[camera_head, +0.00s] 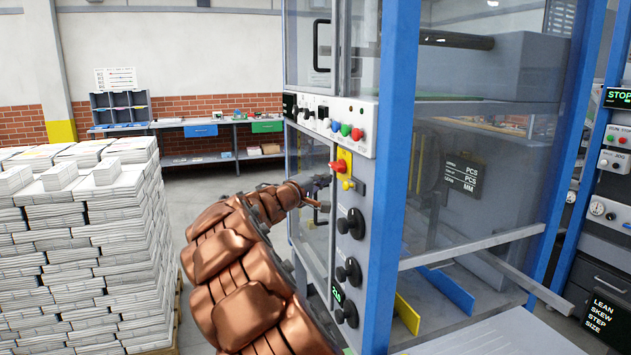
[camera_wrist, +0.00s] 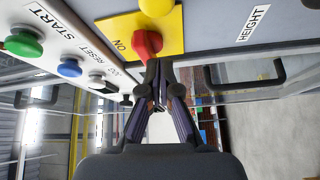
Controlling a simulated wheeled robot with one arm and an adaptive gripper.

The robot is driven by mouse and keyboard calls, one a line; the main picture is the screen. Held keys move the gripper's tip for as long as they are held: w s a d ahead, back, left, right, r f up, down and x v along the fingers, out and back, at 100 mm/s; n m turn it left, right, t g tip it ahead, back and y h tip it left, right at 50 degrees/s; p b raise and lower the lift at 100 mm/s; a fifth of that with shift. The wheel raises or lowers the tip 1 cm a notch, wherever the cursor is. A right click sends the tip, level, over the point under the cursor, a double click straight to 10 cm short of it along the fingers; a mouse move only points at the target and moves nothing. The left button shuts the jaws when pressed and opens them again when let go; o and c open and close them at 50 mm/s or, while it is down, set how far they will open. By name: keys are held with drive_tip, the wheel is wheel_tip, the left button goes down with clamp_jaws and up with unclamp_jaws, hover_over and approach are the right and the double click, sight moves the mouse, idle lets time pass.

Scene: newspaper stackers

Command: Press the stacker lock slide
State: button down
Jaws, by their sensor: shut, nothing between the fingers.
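The blue-framed stacker (camera_head: 400,110) stands on the right of the head view. On its panel is a yellow plate with a red knob (camera_head: 338,166) and a yellow knob (camera_head: 348,185) below it. The wrist view shows the red knob (camera_wrist: 147,43), the yellow knob (camera_wrist: 156,7) and an "ON" mark on the plate. I cannot read any label naming the lock slide. My gripper (camera_head: 325,190) is shut and empty just in front of the panel. In the wrist view its fingertips (camera_wrist: 159,70) are just below the red knob; I cannot tell whether they touch it.
Several black knobs (camera_head: 347,273) run down the panel below. Blue (camera_wrist: 70,68) and green (camera_wrist: 23,42) buttons and "START" and "RESET" labels lie left in the wrist view. Newspaper stacks (camera_head: 80,260) stand left. A workbench (camera_head: 225,127) is behind, beyond open floor.

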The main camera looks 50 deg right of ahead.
sight(347, 186)
drive_tip(key=shift+s+a+f+p, duration=0.15)
drive_tip(key=shift+s+p, duration=0.15)
drive_tip(key=shift+s, duration=0.65)
drive_tip(key=shift+s+d+f+p, duration=0.15)
drive_tip(key=shift+s+p, duration=0.1)
drive_tip(key=shift+s, duration=0.7)
drive_tip(key=shift+a, duration=0.1)
drive_tip(key=shift+s, duration=0.1)
drive_tip(key=s+a+b, duration=0.1)
drive_tip(key=b, duration=0.1)
drive_tip(key=s+a+b, duration=0.1)
drive_tip(key=b, duration=0.1)
drive_tip(key=shift+s+f, duration=0.15)
drive_tip(key=shift+s, duration=0.2)
drive_tip(key=shift+s+a, duration=0.1)
drive_tip(key=shift+s, duration=0.15)
